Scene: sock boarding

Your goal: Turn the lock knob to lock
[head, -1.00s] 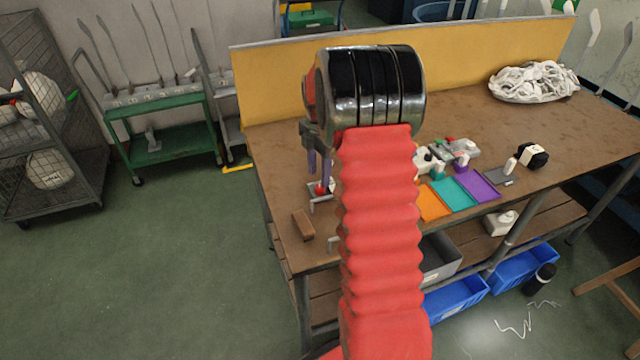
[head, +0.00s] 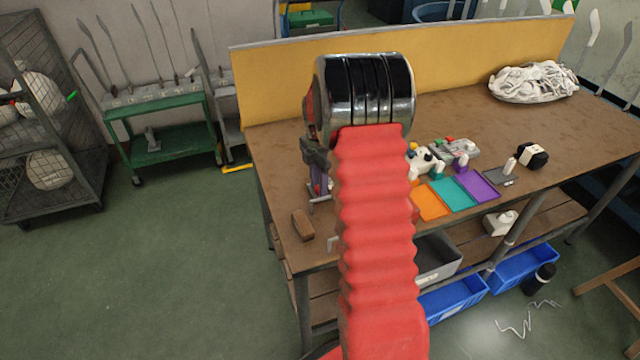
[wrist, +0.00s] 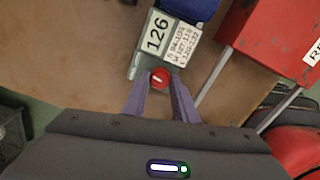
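A small red round lock knob (wrist: 159,78) with a pale line across its face sits on a grey plate (wrist: 141,71), beside a label reading 126, in the wrist view. My gripper (wrist: 159,83) has two purple fingers, spread apart, with one on each side of the knob. Gaps seem to show between the fingers and the knob; contact cannot be made out. In the head view my gripper (head: 319,186) points down over the near left part of the table, and the fingers largely hide the knob.
A red box (wrist: 270,40) with metal rods stands right of the knob in the wrist view. A brown block (head: 302,225) lies near the table's left front edge. Orange, teal and purple trays (head: 455,192) lie to the right. A white sock pile (head: 533,81) sits at the back right.

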